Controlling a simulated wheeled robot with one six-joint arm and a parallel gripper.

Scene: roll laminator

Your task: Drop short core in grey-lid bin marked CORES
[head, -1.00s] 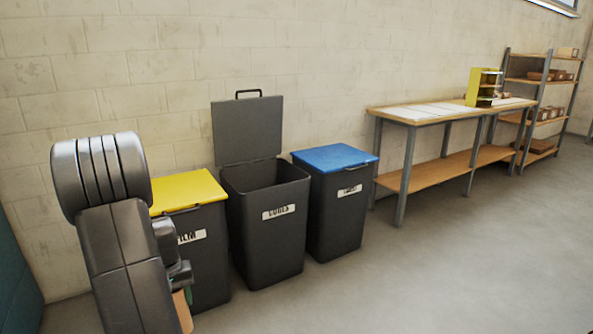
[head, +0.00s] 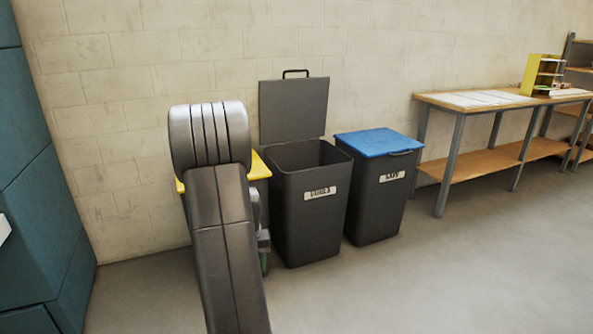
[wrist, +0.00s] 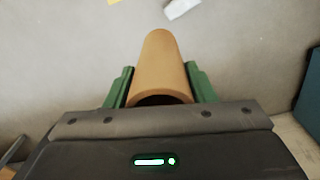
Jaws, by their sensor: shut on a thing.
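The CORES bin (head: 308,217) is a dark grey bin against the wall, with a white label on its front. Its grey lid (head: 293,110) stands open, upright against the wall, and the bin's mouth is uncovered. In the wrist view my gripper (wrist: 160,88) has its green fingers shut on a short brown cardboard core (wrist: 160,62), which points away from the wrist. In the head view my arm hides most of the gripper and the core; only a bit of green finger shows, in front and left of the CORES bin.
A yellow-lid bin (head: 259,168) stands left of the CORES bin, mostly behind my arm. A blue-lid bin (head: 378,200) stands close on its right. A workbench (head: 500,104) is further right and a teal cabinet (head: 38,180) is at left. The floor in front is clear.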

